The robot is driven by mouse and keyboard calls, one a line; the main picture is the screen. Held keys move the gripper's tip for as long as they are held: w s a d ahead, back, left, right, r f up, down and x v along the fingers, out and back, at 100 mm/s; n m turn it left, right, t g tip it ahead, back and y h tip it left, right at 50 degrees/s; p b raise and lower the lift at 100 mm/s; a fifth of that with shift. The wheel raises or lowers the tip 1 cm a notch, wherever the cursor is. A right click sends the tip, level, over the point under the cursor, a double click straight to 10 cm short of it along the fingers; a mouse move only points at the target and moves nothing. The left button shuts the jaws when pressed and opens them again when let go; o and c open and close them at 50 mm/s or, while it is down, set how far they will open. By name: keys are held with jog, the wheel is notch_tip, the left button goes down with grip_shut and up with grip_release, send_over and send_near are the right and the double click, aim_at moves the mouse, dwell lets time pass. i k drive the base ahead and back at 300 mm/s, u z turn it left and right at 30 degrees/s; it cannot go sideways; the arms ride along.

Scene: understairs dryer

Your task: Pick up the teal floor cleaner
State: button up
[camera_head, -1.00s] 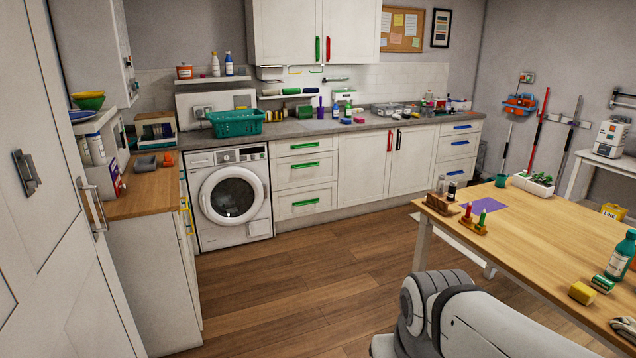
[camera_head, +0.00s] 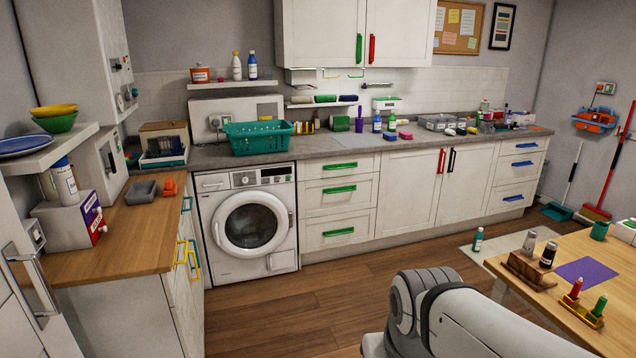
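Part of my own white and grey arm shows at the bottom centre, but my gripper is out of view.
The wooden table (camera_head: 545,315) at right holds a bottle rack, a purple sheet and red and green pegs. A washing machine (camera_head: 248,222) stands under the grey counter (camera_head: 335,143), which carries a teal basket (camera_head: 258,138) and several bottles. The wooden floor ahead is clear.

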aim_at(478, 240)
jog(key=z, duration=0.15)
jog(key=i, duration=1.65)
jog(key=z, duration=0.8)
jog(key=i, duration=2.2)
jog(key=z, duration=0.55)
jog(key=k, duration=0.65)
jog(key=u, duration=0.45)
jog(key=i, duration=2.35)
jog(key=z, duration=1.15)
jog(key=i, duration=0.6)
jog(key=z, duration=0.35)
